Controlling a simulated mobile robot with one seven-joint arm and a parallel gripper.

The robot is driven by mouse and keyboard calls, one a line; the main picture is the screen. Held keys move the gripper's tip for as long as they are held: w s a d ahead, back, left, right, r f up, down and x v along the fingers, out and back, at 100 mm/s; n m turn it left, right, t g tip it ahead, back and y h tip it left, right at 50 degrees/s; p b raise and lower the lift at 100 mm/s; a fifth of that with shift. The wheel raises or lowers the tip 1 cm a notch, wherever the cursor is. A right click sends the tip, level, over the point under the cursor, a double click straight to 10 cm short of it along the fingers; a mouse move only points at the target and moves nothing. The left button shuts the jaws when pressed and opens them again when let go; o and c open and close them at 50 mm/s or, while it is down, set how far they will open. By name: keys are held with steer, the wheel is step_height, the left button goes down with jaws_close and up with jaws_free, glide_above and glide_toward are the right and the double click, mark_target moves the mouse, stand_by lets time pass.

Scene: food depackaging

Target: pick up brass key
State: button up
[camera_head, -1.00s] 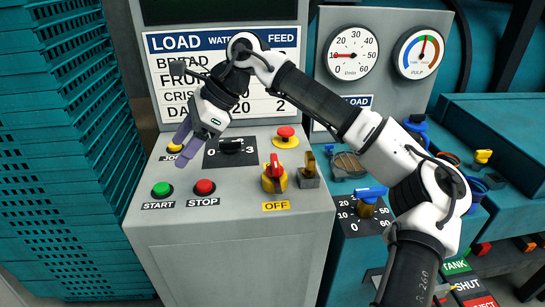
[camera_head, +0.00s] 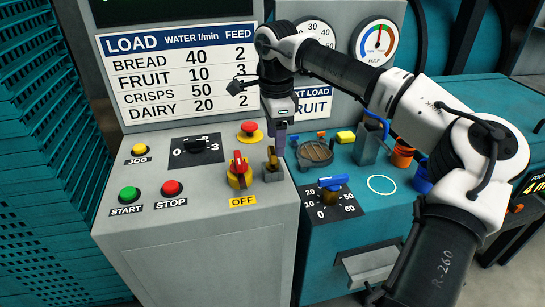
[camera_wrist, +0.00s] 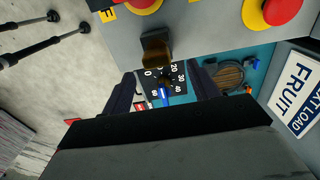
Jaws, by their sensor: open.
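The brass key (camera_head: 271,159) stands upright in its lock at the right edge of the grey console (camera_head: 210,220), to the right of the red-and-yellow OFF switch (camera_head: 239,171). In the wrist view the brass key (camera_wrist: 155,50) shows at upper middle, just beyond the fingers. My gripper (camera_head: 280,143) points down right beside the key's upper part and partly overlaps it in the head view. In the wrist view my gripper (camera_wrist: 164,88) has its two fingers apart with nothing between them. I cannot tell whether a finger touches the key.
A red emergency button (camera_head: 250,128) sits just behind the OFF switch. A blue-handled dial (camera_head: 331,190) and a round hatch (camera_head: 315,153) are on the lower teal cabinet to the right. The load board (camera_head: 180,75) rises behind. The console's front left is flat around its buttons.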

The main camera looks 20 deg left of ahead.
mark_target(272, 149)
steer(key=f, duration=0.2)
steer(key=f+p, duration=0.2)
steer(key=f, duration=0.1)
steer(key=shift+s+a+f, duration=0.25)
steer(key=shift+s+f, duration=0.1)
steer(key=shift+c, duration=0.3)
steer(key=c, duration=1)
steer(key=shift+r, duration=0.15)
